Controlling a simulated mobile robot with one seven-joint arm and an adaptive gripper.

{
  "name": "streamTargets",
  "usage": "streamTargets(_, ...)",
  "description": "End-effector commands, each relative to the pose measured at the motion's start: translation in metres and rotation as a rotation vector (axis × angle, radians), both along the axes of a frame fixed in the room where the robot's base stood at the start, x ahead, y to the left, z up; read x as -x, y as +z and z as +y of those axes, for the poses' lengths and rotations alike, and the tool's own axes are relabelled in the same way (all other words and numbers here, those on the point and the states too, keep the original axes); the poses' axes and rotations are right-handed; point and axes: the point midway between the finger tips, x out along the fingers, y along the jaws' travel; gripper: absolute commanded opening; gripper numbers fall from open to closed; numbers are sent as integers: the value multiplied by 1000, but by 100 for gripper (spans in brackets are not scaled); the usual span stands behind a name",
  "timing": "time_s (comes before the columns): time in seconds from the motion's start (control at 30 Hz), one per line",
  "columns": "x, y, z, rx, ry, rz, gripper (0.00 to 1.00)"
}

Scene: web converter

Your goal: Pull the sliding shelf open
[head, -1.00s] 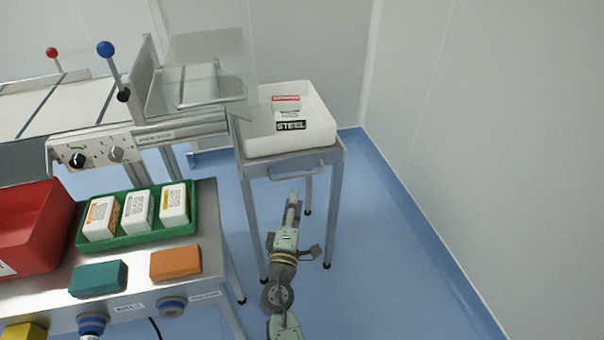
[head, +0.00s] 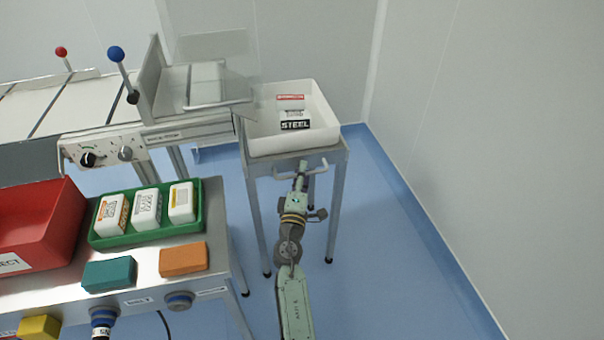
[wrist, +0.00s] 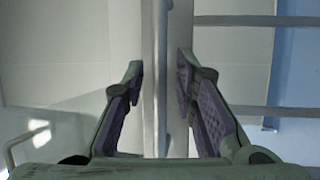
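The sliding shelf is a grey metal top on a stand, bearing a white tray (head: 260,147). A bar handle (head: 320,169) sticks out from its front edge. My gripper (head: 302,168) is at the middle of this handle in the head view, hiding part of it. In the wrist view my gripper (wrist: 159,78) is open, with its two fingers apart on either side of a grey vertical bar (wrist: 161,100). The bar appears to be the handle; contact with the fingers cannot be told.
White packs, one marked STEEL (head: 295,125), lie in the tray. At left, a metal table carries a green tray (head: 150,233) of white boxes, a red bin (head: 40,225) and coloured blocks. A machine with a blue-knobbed lever (head: 116,54) stands behind. Floor at right is clear.

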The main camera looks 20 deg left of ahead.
Motion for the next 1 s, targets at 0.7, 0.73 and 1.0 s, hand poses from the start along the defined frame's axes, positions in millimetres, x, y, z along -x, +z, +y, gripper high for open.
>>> streamTargets(0.7, 0, 0, 0, 0, 0, 0, 0)
streamTargets(0.73, 0, 0, 0, 1, 0, 0, 0)
streamTargets(1.0, 0, 0, 0, 1, 0, 0, 0)
